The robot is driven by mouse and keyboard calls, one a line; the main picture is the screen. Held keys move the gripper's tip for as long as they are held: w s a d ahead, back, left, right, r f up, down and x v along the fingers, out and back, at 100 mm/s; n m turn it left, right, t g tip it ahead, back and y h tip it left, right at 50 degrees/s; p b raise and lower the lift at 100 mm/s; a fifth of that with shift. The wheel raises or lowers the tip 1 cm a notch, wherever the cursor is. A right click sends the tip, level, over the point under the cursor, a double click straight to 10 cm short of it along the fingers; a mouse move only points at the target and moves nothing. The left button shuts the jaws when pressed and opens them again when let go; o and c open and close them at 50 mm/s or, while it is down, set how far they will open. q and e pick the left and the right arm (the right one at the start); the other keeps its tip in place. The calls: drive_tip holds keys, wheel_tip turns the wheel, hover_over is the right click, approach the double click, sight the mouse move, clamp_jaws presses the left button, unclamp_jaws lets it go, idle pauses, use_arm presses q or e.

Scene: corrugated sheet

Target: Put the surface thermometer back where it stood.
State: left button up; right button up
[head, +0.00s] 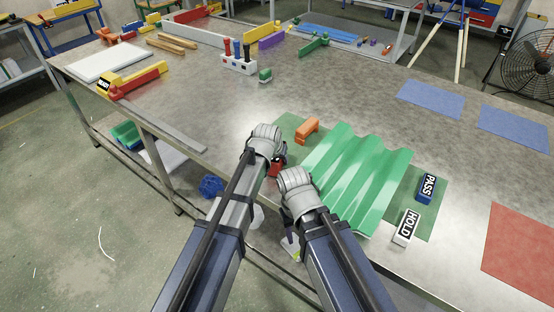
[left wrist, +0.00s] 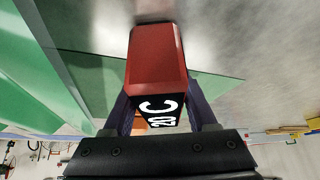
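The surface thermometer (head: 275,169) is a small red block, mostly hidden by my left arm in the head view. In the left wrist view, the thermometer (left wrist: 157,62) shows a black face reading "20 C". My left gripper (left wrist: 158,112) has a dark finger on each side of it and is shut on it. It is at the left edge of the green mat; I cannot tell whether it touches the surface below. My right gripper (head: 289,236) hangs low by the table's front edge, and its fingers are too unclear to read.
A green corrugated sheet (head: 358,172) lies on the green mat (head: 429,222), right of my grippers. An orange block (head: 307,129) stands behind. A white rack (head: 238,66) stands farther back. Bare table lies between.

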use_arm(q)
drive_tip(key=o, duration=0.3)
drive_tip(key=shift+o, duration=0.2)
drive_tip(key=shift+r, duration=0.1)
drive_tip(key=shift+s+r+p, duration=0.1)
drive_tip(key=shift+r+p, duration=0.25)
drive_tip(key=shift+p, duration=0.1)
drive_tip(key=p+v, duration=1)
drive_tip(key=v, duration=0.2)
drive_tip(key=s+a+f+g+y, duration=0.1)
drive_tip(key=s+a+g, duration=0.1)
drive_tip(key=s, duration=0.8)
drive_tip(key=s+a+f+m+g+y, duration=0.1)
drive_tip(key=s+g, duration=0.3)
drive_tip(key=s, duration=0.7)
drive_tip(key=shift+a+f+y, duration=0.4)
drive_tip(key=shift+a+f, duration=0.25)
drive_tip(key=shift+a, duration=0.15)
drive_tip(key=shift+w, duration=0.1)
